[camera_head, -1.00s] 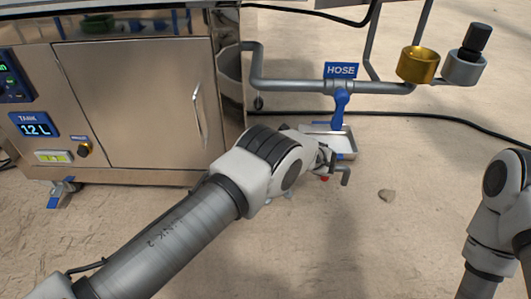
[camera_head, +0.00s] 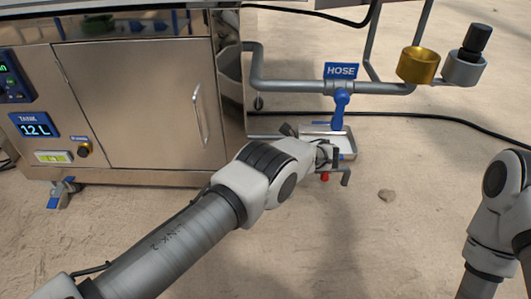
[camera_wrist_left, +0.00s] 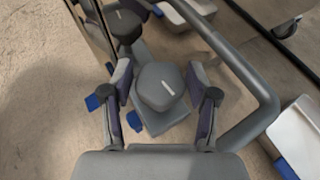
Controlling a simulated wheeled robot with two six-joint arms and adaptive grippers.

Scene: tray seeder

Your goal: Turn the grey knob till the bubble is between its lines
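A grey knob (camera_wrist_left: 160,86) with a white mark on top sits on a grey block in the left wrist view. My left gripper (camera_wrist_left: 160,75) is open, with one finger on each side of this knob and a small gap showing on both sides. A second, similar dark knob (camera_wrist_left: 123,26) stands farther up in that view. My right gripper is out of view.
The steel cabinet (camera_head: 140,110) stands left of my left wrist. A grey pipe (camera_head: 290,86) with a blue HOSE valve (camera_head: 340,105) runs behind, above a shallow metal tray (camera_head: 345,142). The pipe (camera_wrist_left: 262,85) passes close right of the gripper.

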